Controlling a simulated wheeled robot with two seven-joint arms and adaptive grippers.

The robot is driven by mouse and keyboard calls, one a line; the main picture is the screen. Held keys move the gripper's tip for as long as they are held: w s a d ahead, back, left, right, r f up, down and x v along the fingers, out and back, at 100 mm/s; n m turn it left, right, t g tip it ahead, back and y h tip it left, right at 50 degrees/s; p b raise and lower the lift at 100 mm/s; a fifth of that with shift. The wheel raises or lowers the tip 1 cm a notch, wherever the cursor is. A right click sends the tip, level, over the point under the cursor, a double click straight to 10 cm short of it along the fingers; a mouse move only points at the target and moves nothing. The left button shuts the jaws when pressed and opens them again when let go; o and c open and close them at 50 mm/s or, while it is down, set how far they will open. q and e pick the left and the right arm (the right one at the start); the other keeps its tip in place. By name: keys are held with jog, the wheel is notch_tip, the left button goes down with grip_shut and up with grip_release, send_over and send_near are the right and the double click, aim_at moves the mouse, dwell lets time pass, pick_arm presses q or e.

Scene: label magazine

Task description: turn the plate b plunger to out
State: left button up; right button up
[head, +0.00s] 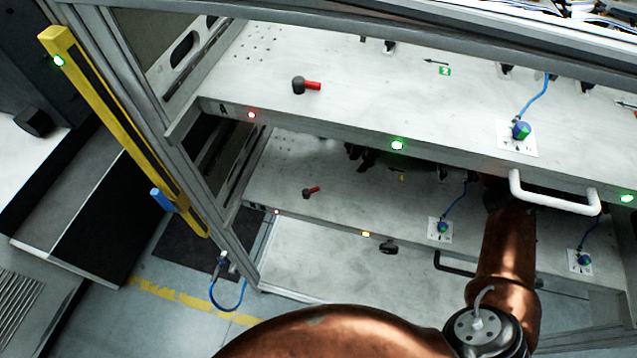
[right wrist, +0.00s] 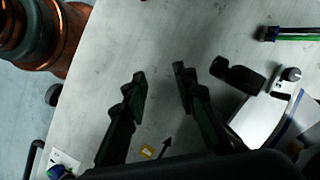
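Two light plates are stacked in a metal frame. The upper plate (head: 330,60) carries a black-based plunger with a red handle (head: 306,85) and an "A" mark at its left front. The lower plate (head: 300,155) carries a similar red-handled plunger (head: 311,191); I cannot read a letter for it. My right arm reaches between the plates. My right gripper's dark fingers (head: 362,156) show partly under the upper plate, right of the lower plunger and apart from it. In the right wrist view the gripper (right wrist: 162,84) is open and empty above the plate. My left gripper is not in view.
A white handle (head: 555,193) and the upper plate's front edge lie close above my right arm. Blue-cabled knobs (head: 442,227) stand on the lower plate. A black bracket (right wrist: 238,74) lies right of my fingers in the right wrist view. Bare plate surface lies ahead of them.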

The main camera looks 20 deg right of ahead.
jog(key=p, duration=0.4)
send_near(315, 189)
jog(key=shift+x, duration=1.2)
jog(key=b+x, duration=0.2)
jog(key=x, duration=0.2)
jog(key=shift+w+f, duration=0.1)
jog(key=shift+f, duration=0.1)
jog(key=shift+a+f, duration=0.2)
jog(key=shift+f, duration=0.2)
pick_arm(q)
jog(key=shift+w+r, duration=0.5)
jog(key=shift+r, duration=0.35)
pick_arm(e)
jog(key=shift+c, duration=0.3)
grip_shut()
